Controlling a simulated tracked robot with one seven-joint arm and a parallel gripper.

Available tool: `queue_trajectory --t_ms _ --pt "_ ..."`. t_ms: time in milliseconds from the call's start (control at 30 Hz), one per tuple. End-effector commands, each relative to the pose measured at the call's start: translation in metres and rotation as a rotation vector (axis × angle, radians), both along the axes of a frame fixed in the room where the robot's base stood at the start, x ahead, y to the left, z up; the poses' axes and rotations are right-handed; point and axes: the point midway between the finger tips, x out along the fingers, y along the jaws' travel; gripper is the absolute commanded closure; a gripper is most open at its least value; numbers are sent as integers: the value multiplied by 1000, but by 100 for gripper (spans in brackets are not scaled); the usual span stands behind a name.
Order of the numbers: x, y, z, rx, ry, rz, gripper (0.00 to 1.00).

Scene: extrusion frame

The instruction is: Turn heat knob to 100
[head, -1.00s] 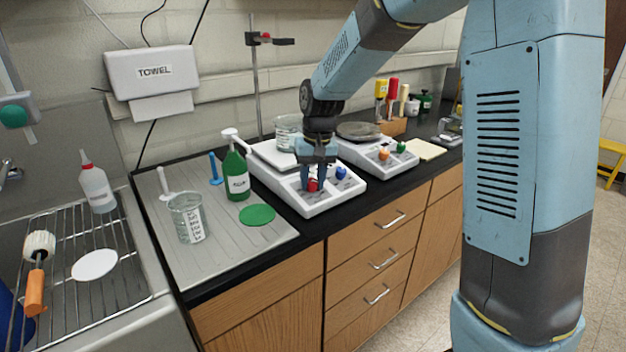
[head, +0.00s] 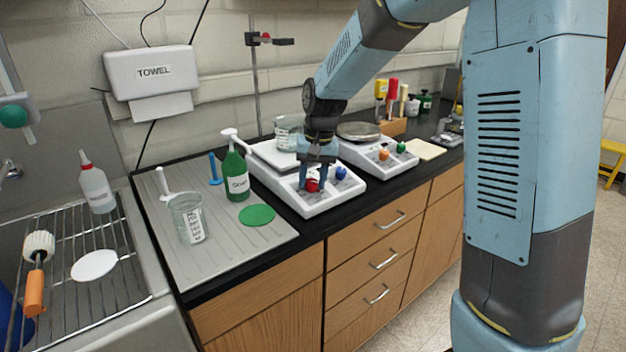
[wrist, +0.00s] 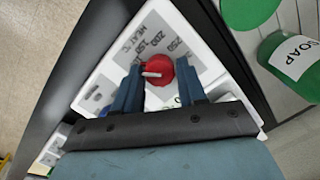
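The red heat knob (head: 313,186) sits on the front panel of the nearer white hotplate (head: 335,201). In the wrist view the red knob (wrist: 158,72) has a white pointer mark lying nearly level across the picture. Printed text reads HEAT °C, with 150, 200 and 250 legible; I cannot make out the 100 mark. My gripper (head: 312,181) points down over the knob. The lower part of the dial is hidden by my gripper.
A blue knob (head: 341,173) is just right on the same panel. A green soap bottle (head: 237,175) and a beaker (head: 188,218) stand to the left. A second hotplate (head: 375,160) with orange and green knobs is to the right. A glass beaker (head: 287,132) stands behind my gripper.

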Motion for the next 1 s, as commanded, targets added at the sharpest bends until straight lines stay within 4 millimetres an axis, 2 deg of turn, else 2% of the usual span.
queue_trajectory --t_ms 33,167,400,533,667,1000 --pt "-1 0 -1 0 2 0 54" --pt "-1 0 -1 -1 4 1 42" --pt "-2 0 -1 -1 6 2 42" --pt "-2 -1 6 -1 6 3 42" --pt "-2 -3 24 0 3 2 42" --pt "-3 -11 90 0 2 1 42"
